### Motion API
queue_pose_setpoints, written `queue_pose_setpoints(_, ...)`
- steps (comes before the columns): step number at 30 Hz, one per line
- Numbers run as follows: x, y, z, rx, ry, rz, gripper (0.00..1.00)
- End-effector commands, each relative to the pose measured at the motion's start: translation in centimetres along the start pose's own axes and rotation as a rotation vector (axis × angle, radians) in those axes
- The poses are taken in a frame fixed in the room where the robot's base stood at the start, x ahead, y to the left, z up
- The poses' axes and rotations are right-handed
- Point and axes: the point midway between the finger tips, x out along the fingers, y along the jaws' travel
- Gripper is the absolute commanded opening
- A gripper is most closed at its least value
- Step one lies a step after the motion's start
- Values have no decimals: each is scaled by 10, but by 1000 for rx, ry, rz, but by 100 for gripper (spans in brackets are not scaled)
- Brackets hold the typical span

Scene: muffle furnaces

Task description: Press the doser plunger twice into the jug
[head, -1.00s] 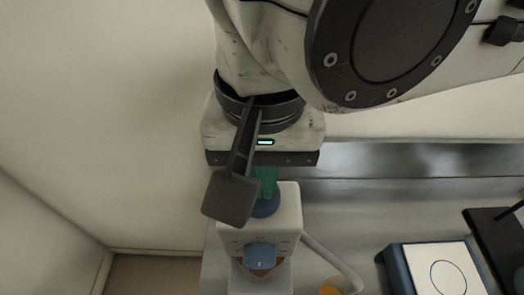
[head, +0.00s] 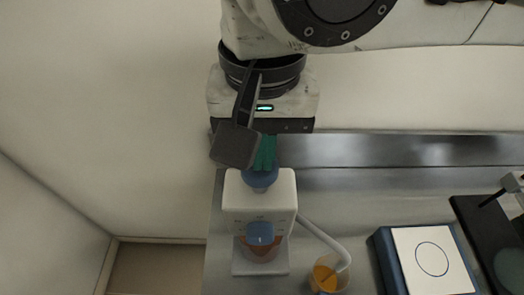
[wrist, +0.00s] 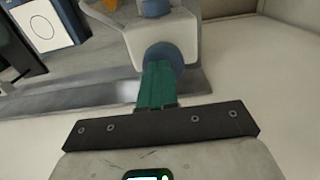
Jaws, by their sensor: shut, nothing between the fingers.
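The doser (head: 258,200) is a white dispenser with a blue plunger cap (head: 260,177) on top, a blue knob and amber liquid in its front. A bent white spout tube (head: 325,238) runs right from it to the jug (head: 329,276), a small clear vessel holding orange liquid. My gripper (head: 264,160), with green fingers, is shut and empty, pointing down right over the plunger cap. In the wrist view the green fingers (wrist: 157,85) end at the blue plunger (wrist: 163,60); whether they touch it I cannot tell.
A blue device with a white top and a circle (head: 430,258) stands right of the jug. A dark stand (head: 490,225) is at the far right. A metal ledge (head: 400,150) runs behind, with a wall at left. The bench between ledge and devices is clear.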

Motion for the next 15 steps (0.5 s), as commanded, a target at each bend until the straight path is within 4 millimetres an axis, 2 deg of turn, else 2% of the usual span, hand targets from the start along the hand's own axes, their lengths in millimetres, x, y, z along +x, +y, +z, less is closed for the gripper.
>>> queue_pose_setpoints(1,-14,0,-5,1,1,-2,0)
queue_pose_setpoints(2,-17,-1,-5,1,5,-3,0)
queue_pose_setpoints(9,-68,-1,-5,2,7,-3,0)
queue_pose_setpoints(15,-96,-1,-4,1,6,-3,0)
